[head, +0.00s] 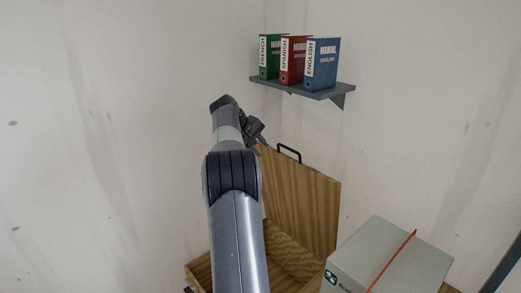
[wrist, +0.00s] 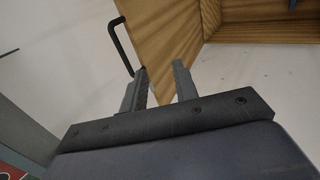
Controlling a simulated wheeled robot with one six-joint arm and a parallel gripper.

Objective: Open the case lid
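The wooden case (head: 199,271) stands low in the middle of the head view, partly hidden behind my arm. Its lid (head: 312,197) stands raised and steep at the back, and part of the inside shows. A black handle (head: 289,153) sits on the lid's top edge. My gripper (head: 260,139) is beside the lid's upper left corner, left of the handle.
A grey box (head: 375,258) with an orange strap stands right of the case. A wall shelf (head: 318,93) holds green (head: 270,57), red (head: 293,60) and blue (head: 322,64) manuals above the lid. The wall area to the left is clear.

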